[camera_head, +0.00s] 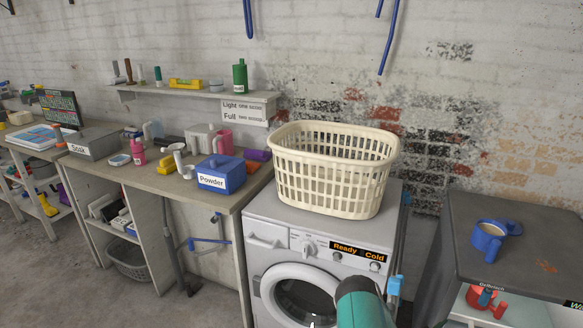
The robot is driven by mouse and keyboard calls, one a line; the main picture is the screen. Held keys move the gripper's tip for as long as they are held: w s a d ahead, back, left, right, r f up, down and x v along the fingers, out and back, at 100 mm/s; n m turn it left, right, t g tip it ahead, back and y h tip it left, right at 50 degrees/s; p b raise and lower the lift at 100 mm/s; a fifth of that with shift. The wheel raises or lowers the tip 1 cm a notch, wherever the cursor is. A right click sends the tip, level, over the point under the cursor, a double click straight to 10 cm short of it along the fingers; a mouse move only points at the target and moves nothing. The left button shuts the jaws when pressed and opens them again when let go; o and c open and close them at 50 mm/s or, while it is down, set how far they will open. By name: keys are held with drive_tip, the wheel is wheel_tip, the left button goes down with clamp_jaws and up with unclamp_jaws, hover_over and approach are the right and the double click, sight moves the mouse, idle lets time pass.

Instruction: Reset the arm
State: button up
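A teal rounded part with a dark side, which looks like a piece of my arm, rises from the bottom edge in front of the washing machine (262,236). No gripper fingers show, so I cannot see whether my gripper holds anything. The washing machine has a round door, partly hidden by the teal part, and a display reading "Ready" and "Cold". A cream laundry basket (330,170) stands upright on top of it.
A workbench (150,178) at left holds a blue "Powder" box (221,177), a grey "Soak" box (92,144), bottles and jugs. A shelf (190,95) hangs above. A dark-topped table (505,262) at right bears a blue mug (489,241). Floor is clear at lower left.

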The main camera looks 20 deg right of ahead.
drive_tip(key=w+a+r+m+g+y, duration=0.1)
drive_tip(key=a+r+m+g+y, duration=0.15)
drive_tip(key=a+r+m, duration=0.45)
drive_tip(key=w+a+r+m+g+y, duration=0.1)
drive_tip(key=w+a+r+m+g, duration=0.15)
drive_tip(key=r, duration=0.75)
drive_tip(key=a+r+m+g+y, duration=0.2)
drive_tip(key=a+r+m+g, duration=0.25)
drive_tip(key=r, duration=0.45)
drive_tip(key=s+a+r+m+t+y, duration=0.1)
drive_tip(key=a+r+t+y, duration=0.3)
drive_tip(key=a, duration=0.9)
drive_tip(key=s+a+r+m+t+y, duration=0.1)
drive_tip(key=s+a+r+t+y, duration=0.2)
drive_tip(key=a+r, duration=0.6)
drive_tip(key=s+a+r+m+t+y, duration=0.1)
drive_tip(key=s+a+r+t+y, duration=0.2)
drive_tip(key=a, duration=1.6)
wheel_tip(320, 180, up, 3)
drive_tip(key=t+y, duration=0.2)
drive_tip(key=y, duration=0.1)
drive_tip(key=shift+a+r+m+t, duration=0.2)
drive_tip(key=shift+m+t, duration=0.1)
drive_tip(key=shift+t, duration=0.05)
drive_tip(key=shift+c, duration=1.2)
drive_tip(key=shift+d, duration=0.1)
drive_tip(key=shift+d, duration=0.15)
